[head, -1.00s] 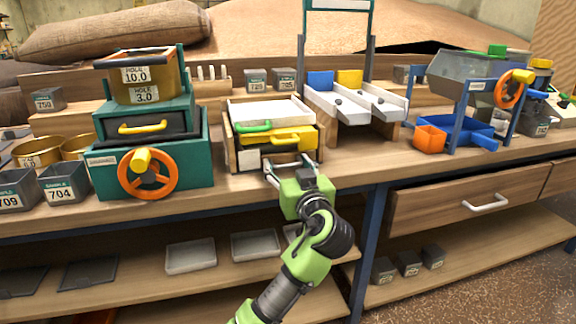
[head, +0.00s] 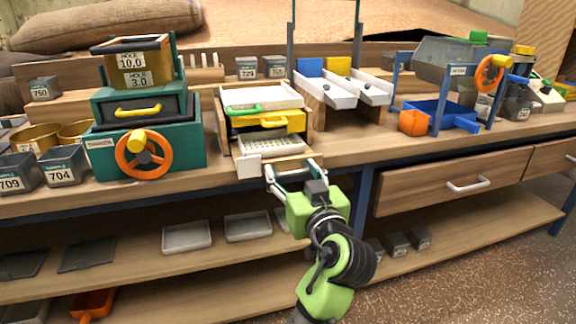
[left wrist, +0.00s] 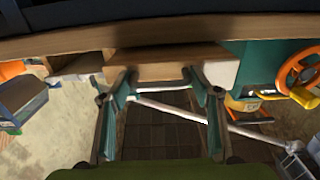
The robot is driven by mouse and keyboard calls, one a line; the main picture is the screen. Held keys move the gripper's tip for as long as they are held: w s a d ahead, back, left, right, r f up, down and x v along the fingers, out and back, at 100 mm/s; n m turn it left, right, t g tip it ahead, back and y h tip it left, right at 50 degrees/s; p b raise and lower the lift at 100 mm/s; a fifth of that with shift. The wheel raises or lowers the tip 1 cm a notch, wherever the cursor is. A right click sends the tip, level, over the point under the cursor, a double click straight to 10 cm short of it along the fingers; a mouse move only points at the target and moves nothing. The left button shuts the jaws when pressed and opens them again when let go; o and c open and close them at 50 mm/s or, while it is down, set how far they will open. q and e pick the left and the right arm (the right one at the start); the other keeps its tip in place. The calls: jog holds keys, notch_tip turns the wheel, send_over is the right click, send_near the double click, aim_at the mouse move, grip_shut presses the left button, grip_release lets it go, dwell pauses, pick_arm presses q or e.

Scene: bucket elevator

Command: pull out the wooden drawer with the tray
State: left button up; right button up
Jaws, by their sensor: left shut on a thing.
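The wooden drawer (head: 250,167) is part way out of the wooden cabinet at the middle of the bench. A white gridded tray (head: 270,143) lies in it and shows behind its front. My left gripper (head: 293,170) is at the drawer's front, with its arm coming up from below. It is shut on the drawer's handle, which is mostly hidden in the head view. In the left wrist view, the two fingers (left wrist: 163,82) point at the wooden drawer front (left wrist: 165,66), with a pale bar between them. My right gripper is not in view.
Above the drawer are a yellow drawer (head: 290,122) and a white tray (head: 262,98). A teal machine (head: 195,150) with an orange wheel (head: 144,154) stands to the left. White chutes (head: 330,92) stand to the right. The space in front of the bench edge is free.

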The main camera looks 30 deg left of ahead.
pick_arm(q)
jog(key=shift+d, duration=0.1)
jog(key=o, duration=1.3)
jog(key=shift+w, duration=0.1)
jog(key=shift+r, duration=0.1)
notch_tip(320, 180, up, 10)
jog(key=shift+f, duration=0.1)
